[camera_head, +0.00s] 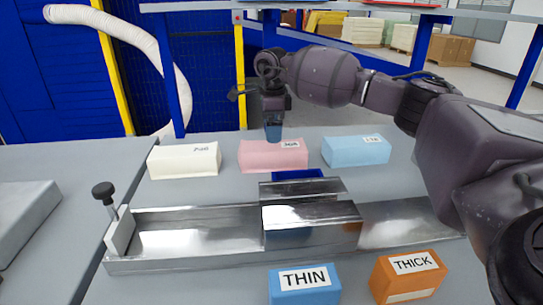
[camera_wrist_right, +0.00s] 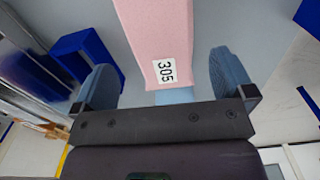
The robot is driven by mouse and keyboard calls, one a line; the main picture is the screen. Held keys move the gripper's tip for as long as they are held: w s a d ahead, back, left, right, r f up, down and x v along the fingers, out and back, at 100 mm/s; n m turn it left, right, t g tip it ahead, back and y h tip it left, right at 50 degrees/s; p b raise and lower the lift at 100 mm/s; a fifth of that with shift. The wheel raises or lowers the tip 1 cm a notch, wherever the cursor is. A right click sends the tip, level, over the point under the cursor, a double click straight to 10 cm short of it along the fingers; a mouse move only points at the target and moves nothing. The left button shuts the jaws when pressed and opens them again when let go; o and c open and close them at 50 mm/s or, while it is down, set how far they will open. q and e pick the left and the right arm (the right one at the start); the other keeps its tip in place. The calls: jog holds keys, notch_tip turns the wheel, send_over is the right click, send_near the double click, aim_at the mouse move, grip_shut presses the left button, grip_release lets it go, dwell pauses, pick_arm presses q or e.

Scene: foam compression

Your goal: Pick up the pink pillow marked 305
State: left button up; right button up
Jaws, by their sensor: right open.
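The pink pillow (camera_head: 265,157) lies on the grey table in the middle of the back row, with a white label on its top right. In the right wrist view the pink pillow (camera_wrist_right: 155,40) shows the label 305 and sits between the spread fingers. My right gripper (camera_head: 273,132) is above the pink pillow, near its right half, pointing down. In the right wrist view the right gripper (camera_wrist_right: 170,80) is open, with one blue finger on each side of the pillow and nothing gripped. My left gripper is not in view.
A cream pillow (camera_head: 184,161) lies to the left and a light blue pillow (camera_head: 356,151) to the right. In front is a metal press (camera_head: 190,234) with a black knob. Blocks marked THIN (camera_head: 304,288) and THICK (camera_head: 407,278) stand at the front. A shelf (camera_head: 440,13) hangs behind.

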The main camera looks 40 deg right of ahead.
aim_at(273, 145)
notch_tip(273, 145, down, 4)
jog(key=shift+w+r, duration=0.1)
jog(key=shift+r, duration=0.15)
jog(key=shift+d+f+b, duration=0.15)
jog(key=shift+f+b, duration=0.35)
jog(key=shift+f, duration=2.1)
jog(key=shift+s, duration=0.2)
jog(key=shift+r, duration=0.1)
jog(key=shift+c, duration=0.3)
jog(key=c, duration=0.5)
